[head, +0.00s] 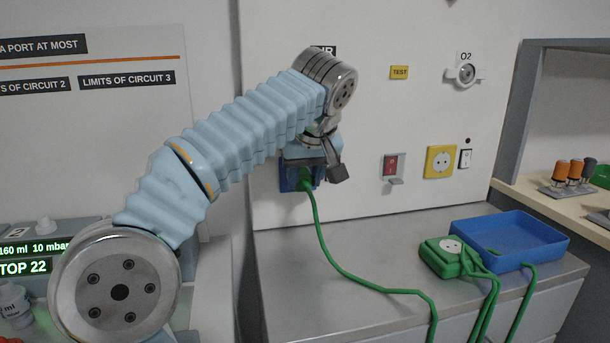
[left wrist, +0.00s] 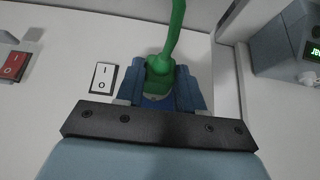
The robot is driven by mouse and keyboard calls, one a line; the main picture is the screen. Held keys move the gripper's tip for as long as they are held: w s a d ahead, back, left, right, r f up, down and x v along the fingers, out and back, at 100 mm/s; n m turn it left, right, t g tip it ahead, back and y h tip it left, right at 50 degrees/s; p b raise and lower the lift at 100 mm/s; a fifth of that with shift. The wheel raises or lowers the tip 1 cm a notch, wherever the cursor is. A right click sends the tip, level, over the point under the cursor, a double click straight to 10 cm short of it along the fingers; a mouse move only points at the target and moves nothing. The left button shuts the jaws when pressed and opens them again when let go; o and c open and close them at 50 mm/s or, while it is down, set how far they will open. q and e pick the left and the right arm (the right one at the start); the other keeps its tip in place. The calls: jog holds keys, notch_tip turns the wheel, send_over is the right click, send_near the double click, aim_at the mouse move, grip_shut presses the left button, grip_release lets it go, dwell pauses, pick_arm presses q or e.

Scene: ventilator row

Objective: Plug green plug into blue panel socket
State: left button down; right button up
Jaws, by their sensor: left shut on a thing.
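The green plug (head: 304,184) is at the blue panel socket (head: 287,181) on the white wall panel, with its green cable hanging down to the counter. My left gripper (head: 307,173) is shut on the plug, close against the panel, and hides most of the socket. In the left wrist view, the plug (left wrist: 160,68) sits between blue parts, with its cable rising to the top edge. The contact between plug and socket is hidden, so I cannot tell how deep it sits. My right gripper is out of view.
A yellow socket (head: 441,161) and a red switch (head: 391,166) are on the panel to the right. A green socket block (head: 443,257) and a blue tray (head: 510,239) with green cables are on the grey counter (head: 360,300). A white rocker switch (left wrist: 103,77) is near the plug.

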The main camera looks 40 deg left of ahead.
pick_arm(q)
jog(key=shift+a+r, duration=0.1)
dwell(0.3)
jog(key=c, duration=0.6)
grip_release()
jog(key=shift+w, duration=0.1)
